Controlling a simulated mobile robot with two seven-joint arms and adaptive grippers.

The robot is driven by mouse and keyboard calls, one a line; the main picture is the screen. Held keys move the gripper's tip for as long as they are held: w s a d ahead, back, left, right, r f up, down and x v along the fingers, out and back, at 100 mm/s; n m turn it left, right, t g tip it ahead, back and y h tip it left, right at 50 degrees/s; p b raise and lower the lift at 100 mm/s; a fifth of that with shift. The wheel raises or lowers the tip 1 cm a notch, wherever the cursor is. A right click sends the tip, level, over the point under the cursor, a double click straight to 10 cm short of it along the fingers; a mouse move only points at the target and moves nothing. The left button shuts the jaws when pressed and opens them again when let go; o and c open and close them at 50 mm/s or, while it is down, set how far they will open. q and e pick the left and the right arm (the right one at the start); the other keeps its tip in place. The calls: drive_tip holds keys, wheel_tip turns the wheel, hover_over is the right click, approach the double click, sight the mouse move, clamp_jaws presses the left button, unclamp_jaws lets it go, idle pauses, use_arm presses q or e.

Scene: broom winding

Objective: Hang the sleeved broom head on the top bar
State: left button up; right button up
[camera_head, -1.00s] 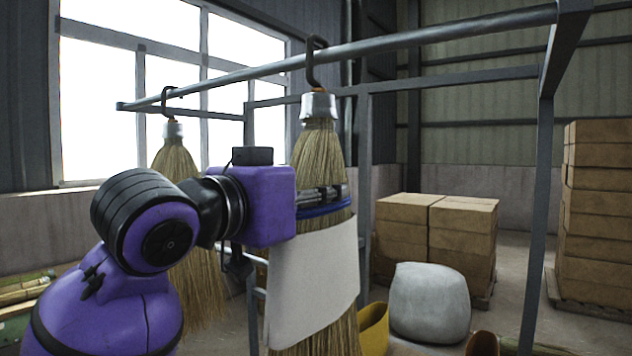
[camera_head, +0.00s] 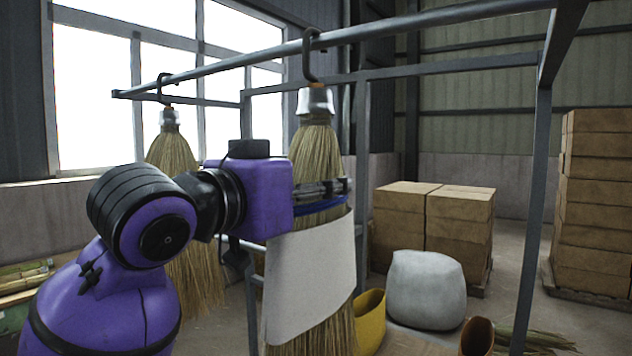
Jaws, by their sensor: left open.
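The sleeved broom head (camera_head: 316,150) hangs upright by a dark hook from the top bar (camera_head: 400,25). It has a silver cap, a blue band and a white sleeve (camera_head: 312,278) around its straw. My left gripper (camera_head: 322,190) is open at the broom's neck, just above the sleeve, with its fingers reaching across the straw around the blue band. Part of the gripper is hidden behind my purple wrist. My right gripper is not in view.
Another broom head (camera_head: 172,150) hangs farther left on the same bar. Frame posts stand around the rack. Cardboard boxes (camera_head: 432,225), a pale sack (camera_head: 427,290), a yellow container (camera_head: 369,322) and a taller box stack (camera_head: 595,200) stand to the right.

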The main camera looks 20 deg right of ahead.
use_arm(q)
drive_tip(key=v, duration=1.2)
wheel_tip(320, 180, up, 5)
drive_tip(key=w+t+h, duration=0.2)
drive_tip(key=w, duration=0.1)
drive_tip(key=w+a+f+n+t+y, duration=0.35)
drive_tip(key=w+a+f, duration=0.25)
drive_tip(key=w+f, duration=0.55)
drive_tip(key=w+a+f+n+y, duration=0.2)
drive_tip(key=a+f+y, duration=0.25)
drive_tip(key=f, duration=1.05)
drive_tip(key=w+a+f+n+y, duration=0.1)
drive_tip(key=a+f+y, duration=0.3)
drive_tip(key=f, duration=1)
drive_tip(key=s+a+f+n+g+y, duration=0.1)
drive_tip(key=s+a+f, duration=0.1)
drive_tip(key=s+f, duration=0.5)
drive_tip(key=s+a+f+g+y, duration=0.1)
drive_tip(key=s+a+f, duration=0.15)
drive_tip(key=f, duration=0.85)
drive_tip(key=s+a+f+n+g, duration=0.1)
drive_tip(key=s+a+f, duration=0.1)
drive_tip(key=s+f, duration=0.5)
drive_tip(key=s+a+f+n+g+y, duration=0.1)
drive_tip(key=s+f+g, duration=0.3)
drive_tip(key=s+f, duration=1.2)
drive_tip(key=s+a, duration=0.1)
drive_tip(key=s, duration=0.2)
drive_tip(key=shift+a+y, duration=0.35)
drive_tip(key=shift+y, duration=0.05)
